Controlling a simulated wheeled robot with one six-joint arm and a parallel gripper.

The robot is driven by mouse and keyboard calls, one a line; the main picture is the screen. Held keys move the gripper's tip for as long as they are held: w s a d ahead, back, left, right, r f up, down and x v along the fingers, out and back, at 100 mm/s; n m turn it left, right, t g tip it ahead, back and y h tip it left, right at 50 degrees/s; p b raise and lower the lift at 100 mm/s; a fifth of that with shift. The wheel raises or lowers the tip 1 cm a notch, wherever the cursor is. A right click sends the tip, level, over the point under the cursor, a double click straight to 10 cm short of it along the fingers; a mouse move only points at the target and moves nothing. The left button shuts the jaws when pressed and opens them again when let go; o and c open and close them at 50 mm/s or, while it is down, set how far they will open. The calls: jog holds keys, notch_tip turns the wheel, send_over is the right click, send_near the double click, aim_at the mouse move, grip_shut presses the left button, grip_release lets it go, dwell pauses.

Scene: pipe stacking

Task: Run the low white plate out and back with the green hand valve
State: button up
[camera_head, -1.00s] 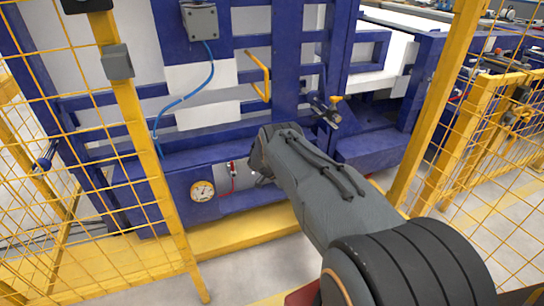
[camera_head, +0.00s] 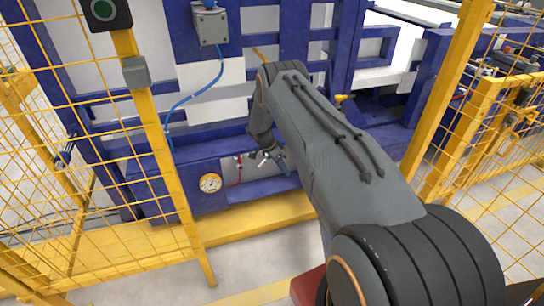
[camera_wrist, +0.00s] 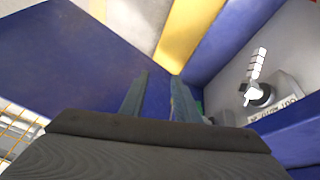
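White plates show behind the blue bars left of my arm in the head view; the lower one (camera_head: 218,111) sits behind the blue hose. My gripper (camera_head: 283,166) hangs low in front of the blue machine base, partly hidden by my arm. In the wrist view its two fingers (camera_wrist: 159,77) are apart with nothing between them. A valve with a pale grey lever (camera_wrist: 256,68) stands on a grey panel to their right, beside a label. A small patch of green shows beside the right finger; I cannot tell what it belongs to.
A round gauge (camera_head: 210,183) and a red fitting (camera_head: 239,165) are left of my gripper on the base. A yellow ledge (camera_head: 250,217) runs below. Yellow mesh fences (camera_head: 75,160) stand on both sides. A grey box (camera_head: 210,25) with a blue hose is above.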

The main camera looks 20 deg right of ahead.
jog(key=s+a+r+n+p, duration=0.1)
jog(key=a+r+n, duration=0.2)
jog(key=r, duration=0.6)
jog(key=shift+a+r+y, duration=0.2)
jog(key=shift+a+y, duration=0.2)
jog(key=shift+a, duration=0.75)
jog(key=shift+r, duration=0.1)
